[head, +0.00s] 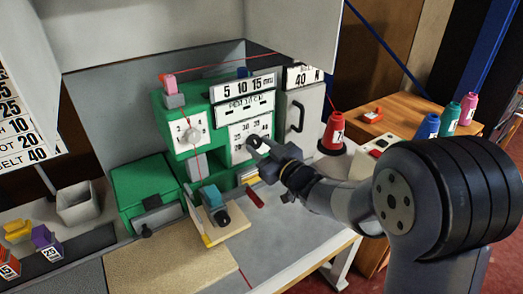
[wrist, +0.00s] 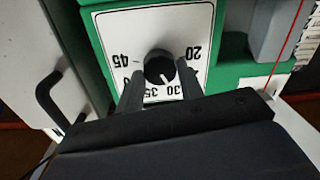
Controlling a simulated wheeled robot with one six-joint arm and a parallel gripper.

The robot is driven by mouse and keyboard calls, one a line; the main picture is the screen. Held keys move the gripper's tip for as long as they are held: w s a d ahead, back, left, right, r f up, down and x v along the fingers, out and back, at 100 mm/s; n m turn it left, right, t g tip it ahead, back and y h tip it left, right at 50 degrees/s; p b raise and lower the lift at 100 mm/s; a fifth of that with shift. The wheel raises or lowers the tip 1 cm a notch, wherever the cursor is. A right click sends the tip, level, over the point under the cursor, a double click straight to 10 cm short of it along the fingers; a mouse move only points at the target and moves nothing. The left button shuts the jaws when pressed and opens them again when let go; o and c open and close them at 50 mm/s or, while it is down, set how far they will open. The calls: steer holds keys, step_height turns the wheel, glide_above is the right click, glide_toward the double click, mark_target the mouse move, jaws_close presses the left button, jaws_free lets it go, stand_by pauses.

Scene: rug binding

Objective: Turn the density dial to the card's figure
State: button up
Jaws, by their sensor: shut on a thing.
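The density dial is a black round knob (wrist: 159,66) with a white pointer line, on a white scale plate (wrist: 114,32) that appears upside down in the wrist view. Its figures include 20, 30, 35 and 45; others are hidden by my fingers. The pointer is close to 30. My gripper (wrist: 160,82) is shut on the knob, one finger on each side. In the head view my gripper (head: 258,147) partly covers the dial plate (head: 238,133) on the green machine (head: 165,115). A white card (head: 22,125) at the left edge is cut off; its density row cannot be made out.
A second white dial (head: 193,134) is left of the density dial. A grey door with a black handle (head: 297,115) stands to the right. A red cone (head: 335,130) and several thread spools (head: 428,126) are farther right. A red thread runs above the machine.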

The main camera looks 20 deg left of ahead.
steer(key=n+b, duration=0.3)
steer(key=shift+f, duration=0.2)
steer(key=shift+r+n+b, duration=0.15)
steer(key=shift+n+b, duration=1.4)
steer(key=shift+n, duration=0.25)
steer(key=shift+r, duration=0.1)
steer(key=o, duration=1)
steer(key=v, duration=1)
steer(key=shift+s+d+p, duration=0.25)
steer(key=shift+s+p, duration=0.05)
steer(key=shift+s, duration=0.05)
